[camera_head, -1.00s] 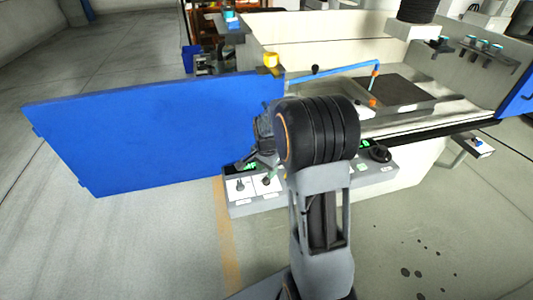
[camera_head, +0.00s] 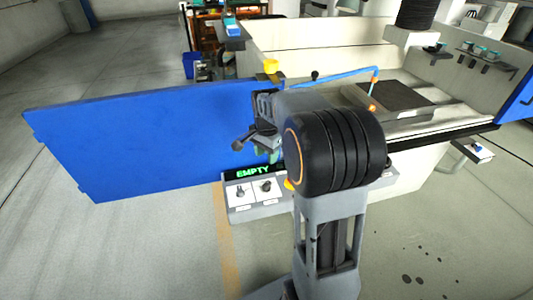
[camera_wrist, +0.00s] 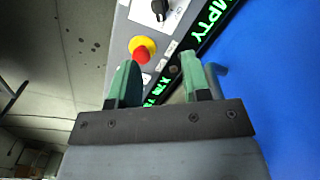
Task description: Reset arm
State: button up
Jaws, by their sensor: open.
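My gripper (camera_wrist: 160,85) is open in the wrist view, with two green fingers apart and nothing between them. It faces a grey control panel (camera_wrist: 118,45) with a red button on a yellow base (camera_wrist: 143,50), a black knob (camera_wrist: 160,8) and a green-lit display (camera_wrist: 208,18). In the head view my gripper is mostly hidden behind my arm, above the panel. The panel (camera_head: 240,213) shows there with its display reading EMPTY (camera_head: 252,171) and two knobs. I cannot tell the gap between the fingers and the panel.
A large blue door (camera_head: 150,140) stands open left of the panel. The pale machine (camera_head: 430,165) with a work table (camera_head: 395,97) and a blue-and-orange arm (camera_head: 345,75) lies behind my arm. Floor (camera_head: 120,250) at the front left is clear.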

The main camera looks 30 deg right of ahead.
dwell(0.3)
jog(key=s+a+r+n+t, duration=0.1)
jog(key=s+a+n, duration=0.4)
jog(key=s, duration=0.3)
jog(key=s+a+r+n+t, duration=0.1)
jog(key=s+a+n, duration=0.3)
jog(key=s+n, duration=0.4)
jog(key=shift+s+a+r+n+t+p, duration=0.2)
jog(key=shift+a+r+n+t+p, duration=0.15)
jog(key=shift+t, duration=0.45)
jog(key=shift+d, duration=0.1)
